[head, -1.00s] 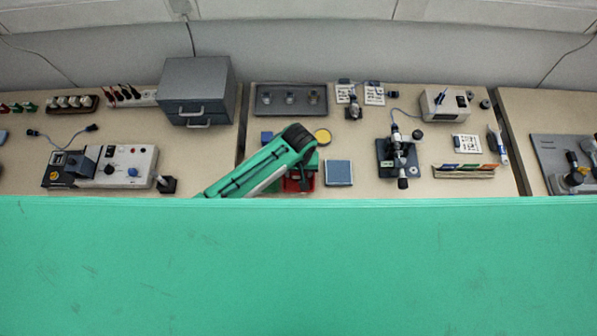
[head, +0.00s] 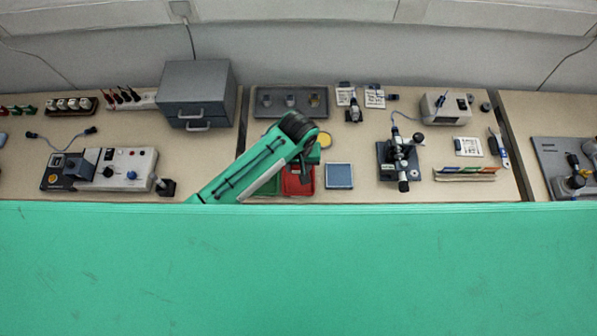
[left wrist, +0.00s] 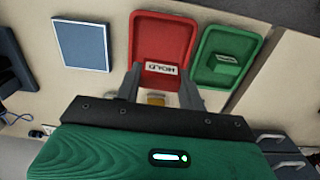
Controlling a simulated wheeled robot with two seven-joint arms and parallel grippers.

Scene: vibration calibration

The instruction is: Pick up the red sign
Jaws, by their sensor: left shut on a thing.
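The red sign (left wrist: 162,68) shows in the left wrist view between my left fingertips, with a white label with dark lettering on it. My left gripper (left wrist: 160,74) is shut on it. Behind it lies a red tray (left wrist: 164,30), and red on red makes the sign's outline hard to tell. In the head view my left gripper (head: 307,160) is over the far part of the red tray (head: 300,184), and my arm hides the sign there. My right gripper is in neither view.
A green tray (left wrist: 225,58) with a green block in it lies beside the red tray, and a blue pad (head: 339,175) on its other side. A yellow disc (head: 323,139) lies behind. A microscope-like device (head: 399,160) stands farther right. A grey drawer cabinet (head: 196,92) stands back left.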

